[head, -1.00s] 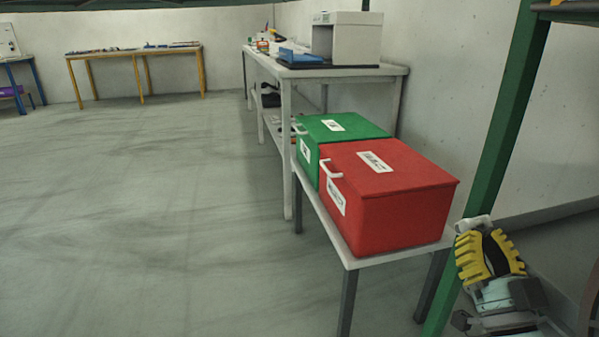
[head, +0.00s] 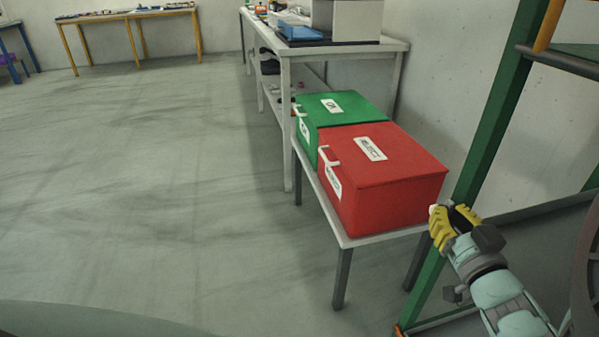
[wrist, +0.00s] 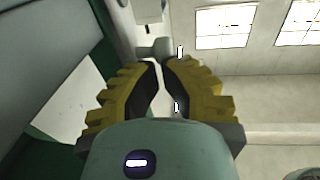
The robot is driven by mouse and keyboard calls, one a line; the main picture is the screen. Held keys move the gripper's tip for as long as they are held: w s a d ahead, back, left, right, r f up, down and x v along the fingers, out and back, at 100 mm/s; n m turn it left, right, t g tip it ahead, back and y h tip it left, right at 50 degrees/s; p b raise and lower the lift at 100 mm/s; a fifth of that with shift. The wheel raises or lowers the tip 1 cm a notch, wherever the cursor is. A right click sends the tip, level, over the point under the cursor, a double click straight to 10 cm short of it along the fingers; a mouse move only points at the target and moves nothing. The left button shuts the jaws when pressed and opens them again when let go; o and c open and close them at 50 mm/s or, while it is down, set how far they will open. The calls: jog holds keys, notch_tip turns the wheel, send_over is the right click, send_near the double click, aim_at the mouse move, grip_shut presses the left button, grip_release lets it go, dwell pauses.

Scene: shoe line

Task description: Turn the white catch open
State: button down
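A white catch (head: 328,157) sits at the lid's front edge on the red box (head: 395,200), above a white label. A similar white catch (head: 299,111) is on the green box (head: 340,109). Both lids look down. My gripper (head: 437,212), with yellow ribbed fingers, is right of the red box, near its right side and apart from both catches. In the wrist view my gripper (wrist: 160,64) has its fingers close together, with a narrow gap. A pale block shows at the fingertips; I cannot tell whether it is part of the gripper. No catch is recognisable in the wrist view.
Both boxes stand on a low grey table (head: 350,241). A long workbench (head: 348,52) stands behind them along the wall. A green post (head: 500,110) rises beside my arm. The floor (head: 150,180) to the left is clear.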

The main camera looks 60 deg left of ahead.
jog(key=shift+a, duration=0.1)
dwell(0.7)
jog(key=v, duration=1.2)
jog(key=shift+r, duration=0.1)
dwell(0.6)
